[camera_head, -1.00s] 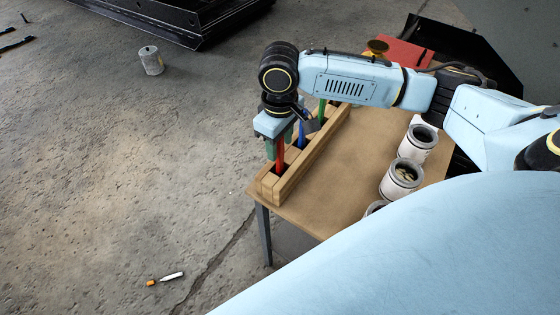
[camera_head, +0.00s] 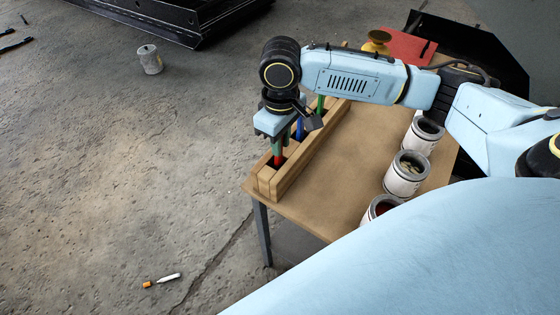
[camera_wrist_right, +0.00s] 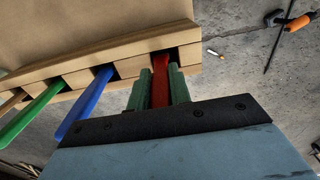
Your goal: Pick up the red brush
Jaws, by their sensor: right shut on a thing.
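The red brush (camera_head: 278,160) stands upright in the nearest slot of the wooden holder (camera_head: 290,178) at the left edge of the table. Only part of its red handle shows; its lower end is hidden in the slot. My right gripper (camera_head: 276,148) is above that slot, its green fingers shut on the red handle. In the right wrist view the red brush (camera_wrist_right: 160,80) sits between the two green fingers (camera_wrist_right: 160,88), its end in the slot. My left gripper is not in view.
A blue brush (camera_head: 300,128) and a green brush (camera_head: 320,104) stand in farther slots. Paint cans (camera_head: 406,174) line the right of the table (camera_head: 335,185). A can (camera_head: 150,60) and a marker (camera_head: 162,280) lie apart on the floor.

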